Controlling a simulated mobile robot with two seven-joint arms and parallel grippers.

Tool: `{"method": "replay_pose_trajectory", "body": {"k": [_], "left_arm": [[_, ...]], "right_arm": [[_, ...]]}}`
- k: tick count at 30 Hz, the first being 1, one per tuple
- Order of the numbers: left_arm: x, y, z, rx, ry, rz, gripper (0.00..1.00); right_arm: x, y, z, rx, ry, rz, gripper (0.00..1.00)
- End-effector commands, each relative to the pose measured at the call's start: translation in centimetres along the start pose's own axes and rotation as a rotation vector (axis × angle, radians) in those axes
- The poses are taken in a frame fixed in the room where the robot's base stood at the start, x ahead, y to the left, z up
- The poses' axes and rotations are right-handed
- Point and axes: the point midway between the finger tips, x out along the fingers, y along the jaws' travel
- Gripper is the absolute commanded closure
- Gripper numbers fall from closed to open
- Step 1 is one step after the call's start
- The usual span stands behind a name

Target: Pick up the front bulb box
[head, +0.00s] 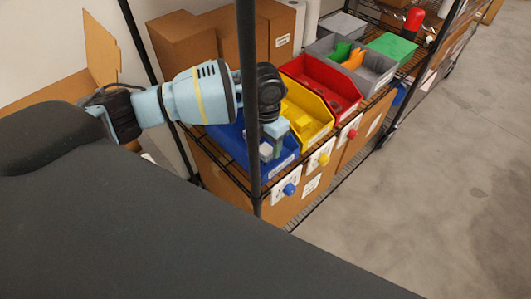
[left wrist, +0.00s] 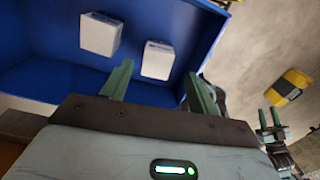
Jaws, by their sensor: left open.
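The blue bin (head: 222,138) stands at the near end of the shelf row and fills the upper part of the left wrist view (left wrist: 50,85). In it are two white bulb boxes, one to the left (left wrist: 100,34) and one to the right (left wrist: 157,60). I cannot tell for sure which is the front one. My left gripper (head: 273,143) is over the bin, pointing down. Its fingers (left wrist: 158,76) are apart and empty, with the right box appearing between and beyond their tips. My right gripper (left wrist: 269,118) seems to show small at the right edge of the left wrist view.
A yellow bin (head: 306,118), a red bin (head: 325,84) and a grey bin (head: 375,72) follow along the wire shelf. A black shelf post (head: 247,90) stands in front of my left gripper. Brown cartons (head: 183,42) are behind.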

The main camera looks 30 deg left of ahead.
Motion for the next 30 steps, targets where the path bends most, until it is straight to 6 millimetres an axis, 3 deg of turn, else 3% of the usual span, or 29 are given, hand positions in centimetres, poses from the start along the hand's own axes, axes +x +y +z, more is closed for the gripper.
{"method": "replay_pose_trajectory", "body": {"k": [12, 21, 30], "left_arm": [[4.5, 0.5, -0.2, -0.002, -0.001, -0.001, 0.4], [5.1, 0.5, -0.2, -0.001, -0.001, 0.0, 0.4], [5.1, 0.5, -0.2, -0.001, -0.001, -0.001, 0.77]], "right_arm": [[-0.1, 0.1, -0.7, -0.004, 0.012, 0.002, 0.64], [-0.1, 0.1, -0.6, -0.004, 0.011, 0.002, 0.64], [-0.1, 0.2, -0.6, -0.005, 0.011, 0.002, 0.64]]}}
